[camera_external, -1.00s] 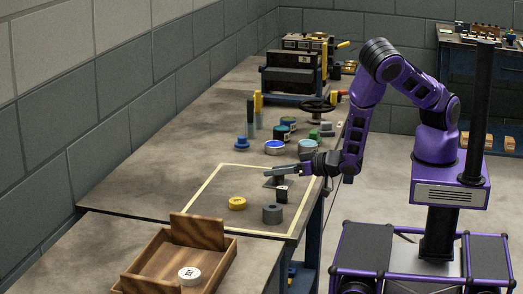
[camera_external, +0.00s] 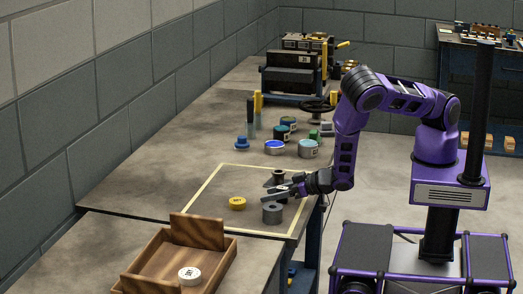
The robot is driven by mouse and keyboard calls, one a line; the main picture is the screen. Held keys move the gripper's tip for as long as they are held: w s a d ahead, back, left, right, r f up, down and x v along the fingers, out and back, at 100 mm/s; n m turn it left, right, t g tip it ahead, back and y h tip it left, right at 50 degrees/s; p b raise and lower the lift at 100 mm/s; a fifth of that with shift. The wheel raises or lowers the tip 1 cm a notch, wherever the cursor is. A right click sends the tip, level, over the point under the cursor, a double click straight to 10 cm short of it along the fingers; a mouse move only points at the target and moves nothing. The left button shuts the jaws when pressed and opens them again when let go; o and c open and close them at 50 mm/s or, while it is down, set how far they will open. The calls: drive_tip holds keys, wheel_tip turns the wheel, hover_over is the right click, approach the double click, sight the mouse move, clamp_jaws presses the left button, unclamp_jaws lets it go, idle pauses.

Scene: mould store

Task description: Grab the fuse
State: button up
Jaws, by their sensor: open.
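My gripper (camera_external: 276,188) is open, low over the taped square on the bench, with its fingers pointing left. A dark, upright piece (camera_external: 279,176) shows right at the fingers, partly hidden by them; I cannot tell whether it stands between them or touches them. A grey cylinder with a hole in its top (camera_external: 272,213) stands just in front of the fingers. A yellow disc (camera_external: 237,203) lies to their left. No piece can be surely made out as the fuse at this size.
A wooden tray (camera_external: 150,259) holding a white round piece (camera_external: 189,275) is at the front left. Behind the square are a blue piece (camera_external: 241,143), a blue-topped tin (camera_external: 274,147) and a pale-topped tin (camera_external: 308,148). Machinery (camera_external: 291,80) stands farther back. The bench left of the square is clear.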

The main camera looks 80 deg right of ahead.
drive_tip(key=shift+c, duration=0.3)
clamp_jaws()
drive_tip(key=shift+r, duration=0.1)
